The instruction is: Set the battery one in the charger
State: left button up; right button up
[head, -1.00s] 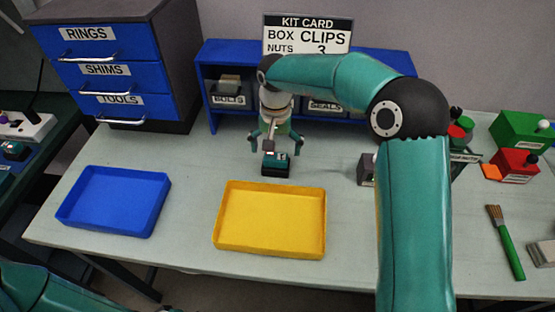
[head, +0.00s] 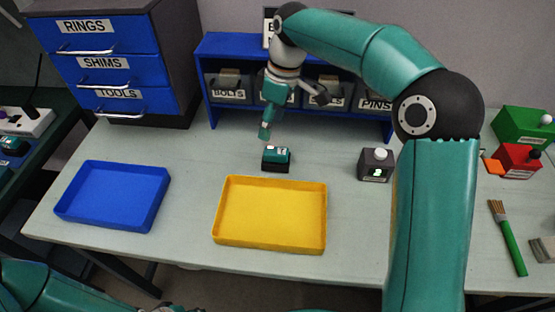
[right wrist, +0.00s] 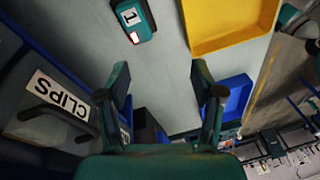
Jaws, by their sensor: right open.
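Battery one (head: 276,158), a small teal and black block, sits on the table behind the yellow tray. In the right wrist view its top (right wrist: 140,30) bears a white label with a 1. My right gripper (head: 294,115) is open and empty, above and behind the battery and tilted, with its fingers spread apart; they also show in the right wrist view (right wrist: 162,78). A dark unit with a teal block (head: 14,146) stands on the side bench at the far left; I cannot tell for sure that it is the charger.
A blue tray (head: 112,197) and a yellow tray (head: 270,240) lie in front. A grey box with a white knob (head: 375,165) stands to the right. A blue shelf with labelled bins (head: 228,88) is close behind my right gripper. A white power strip (head: 25,122) is on the side bench.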

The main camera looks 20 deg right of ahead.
jog(key=d+r+n+y+b, duration=0.1)
jog(key=d+r+n+b, duration=0.1)
jog(key=n, duration=0.2)
jog(key=t+b, duration=0.2)
send_near(277, 151)
jog(key=shift+m+y, duration=0.3)
jog(key=shift+m, duration=0.1)
jog(key=x, duration=0.4)
jog(key=shift+w+d+b, duration=0.15)
jog(key=shift+w+b, duration=0.05)
jog(key=shift+b, duration=0.15)
jog(key=shift+s+x, duration=0.1)
jog(key=shift+x, duration=1.5)
jog(key=shift+s+x, duration=0.15)
jog(key=shift+x, duration=1.45)
jog(key=shift+c, duration=0.4)
grip_shut()
